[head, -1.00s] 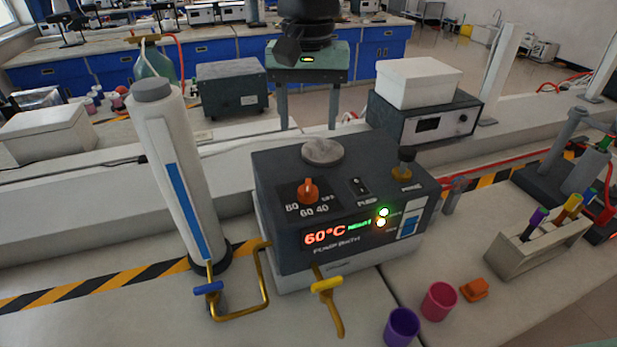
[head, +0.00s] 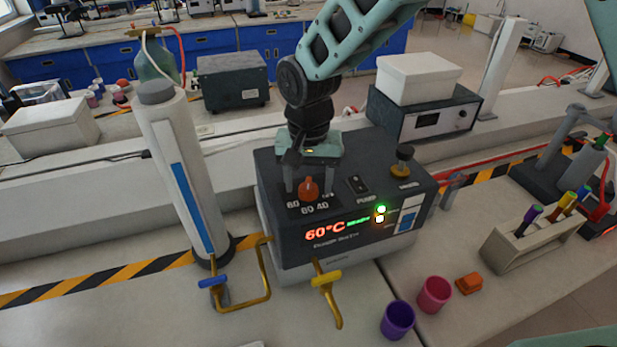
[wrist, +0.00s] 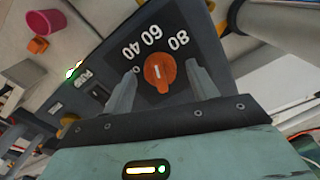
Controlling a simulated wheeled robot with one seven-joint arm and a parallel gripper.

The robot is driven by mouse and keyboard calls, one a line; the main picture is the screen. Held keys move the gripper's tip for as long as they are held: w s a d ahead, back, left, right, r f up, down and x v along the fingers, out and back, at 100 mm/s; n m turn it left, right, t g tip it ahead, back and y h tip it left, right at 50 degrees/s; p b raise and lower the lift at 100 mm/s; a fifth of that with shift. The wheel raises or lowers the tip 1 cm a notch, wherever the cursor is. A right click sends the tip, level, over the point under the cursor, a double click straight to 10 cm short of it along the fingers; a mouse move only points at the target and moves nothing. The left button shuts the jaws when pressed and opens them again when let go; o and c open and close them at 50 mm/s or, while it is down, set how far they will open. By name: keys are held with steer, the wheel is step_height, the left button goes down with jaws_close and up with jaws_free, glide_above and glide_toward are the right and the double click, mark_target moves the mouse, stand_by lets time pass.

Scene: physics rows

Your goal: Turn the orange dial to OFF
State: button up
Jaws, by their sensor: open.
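The orange dial (head: 308,188) sits on top of the dark pump bath (head: 275,235), toward the front left. Its labels 80, 60 and 40 show in the head view; the OFF label is hidden there. The bath's display reads 60°C. In the wrist view the dial (wrist: 158,73) carries a pale mark that appears to point about toward 60. My gripper (head: 308,184) is above the bath, pointing down and open. Its fingers stand on either side of the dial, apparently apart from it; one partly covers the label beside 40 in the wrist view.
A pump switch (head: 357,185) and a brass-stemmed black knob (head: 403,160) stand right of the dial. A white column (head: 180,175) rises to the left. Yellow and blue taps, a purple cup (head: 397,320) and a pink cup (head: 433,295) are in front.

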steer(key=c, duration=1)
steer(key=n, duration=0.4)
steer(key=shift+n, duration=0.3)
steer(key=n, duration=0.4)
steer(key=shift+n, duration=0.3)
steer(key=n+p, duration=0.1)
steer(key=n, duration=0.3)
steer(key=shift+r+n, duration=0.1)
steer(key=shift+n, duration=0.2)
steer(key=shift+n+p, duration=0.45)
steer(key=shift+n, duration=1.65)
